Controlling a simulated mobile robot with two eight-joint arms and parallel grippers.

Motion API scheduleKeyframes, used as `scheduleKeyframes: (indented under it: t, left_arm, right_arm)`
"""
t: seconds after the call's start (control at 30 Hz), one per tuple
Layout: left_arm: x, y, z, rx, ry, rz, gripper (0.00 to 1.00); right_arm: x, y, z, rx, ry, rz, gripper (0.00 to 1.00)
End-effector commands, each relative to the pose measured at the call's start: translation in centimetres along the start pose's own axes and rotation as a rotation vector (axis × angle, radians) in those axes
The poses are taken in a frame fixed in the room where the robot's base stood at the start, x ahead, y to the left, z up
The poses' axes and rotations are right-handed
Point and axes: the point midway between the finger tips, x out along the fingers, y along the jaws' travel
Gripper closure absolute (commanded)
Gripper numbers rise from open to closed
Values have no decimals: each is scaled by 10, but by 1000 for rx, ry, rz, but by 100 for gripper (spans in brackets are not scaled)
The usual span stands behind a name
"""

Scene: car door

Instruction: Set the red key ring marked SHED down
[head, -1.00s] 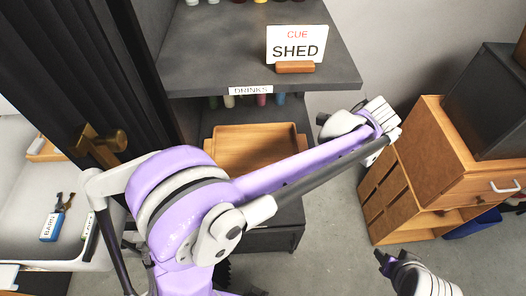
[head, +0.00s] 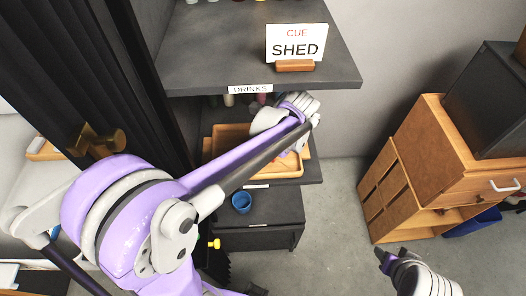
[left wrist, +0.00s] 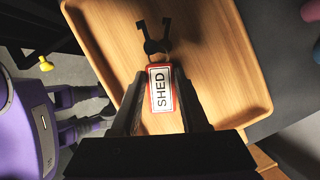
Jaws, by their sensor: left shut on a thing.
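The red key ring marked SHED (left wrist: 161,88) has a red-edged white tag and dark keys. In the left wrist view my left gripper (left wrist: 162,100) is shut on the tag, with the keys pointing away from the gripper. They are over the wooden tray (left wrist: 235,60); I cannot tell whether the keys touch it. In the head view the tray's rim (head: 262,176) shows on a shelf below the DRINKS label, partly behind my left arm. My left fingers are hidden there behind the wrist. My right gripper (head: 383,258) is at the lower right, away from the shelves; its jaw opening is unclear.
A CUE SHED sign (head: 296,43) stands on the upper shelf (head: 215,70), above the tray. A blue cup (head: 242,202) stands on a lower dark surface. A wooden cabinet (head: 425,165) stands at the right, with free floor between it and the shelves.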

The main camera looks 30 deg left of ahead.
Motion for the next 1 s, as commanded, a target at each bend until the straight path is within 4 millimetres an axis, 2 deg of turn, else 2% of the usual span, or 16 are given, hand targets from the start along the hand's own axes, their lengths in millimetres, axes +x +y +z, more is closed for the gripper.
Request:
scheduleKeyframes:
  t: [0.03, 0.07, 0.43, 0.47, 0.6, 0.87, 1.0]
  left_arm:
    - [10, 2, -4, 1, -1, 3, 100]
    - [12, 2, -5, 1, -1, 3, 100]
    - [13, 1, -6, 0, 0, 1, 100]
    - [12, 1, -5, 0, 0, 1, 51]
    - [12, 0, -5, 0, 0, 1, 26]
    - [11, 0, -5, 0, 0, 1, 26]
    - [4, 0, -4, 0, 0, 0, 26]
  right_arm:
    - [6, 0, 7, 0, -7, 0, 45]
    - [6, 0, 8, 0, -7, 0, 45]
    - [7, 0, 9, 0, -9, 0, 45]
    - [6, 0, 8, 0, -8, 0, 45]
    - [6, 0, 8, 0, -8, 0, 45]
    - [6, 0, 8, 0, -7, 0, 45]
    - [3, 0, 4, 0, -4, 0, 45]
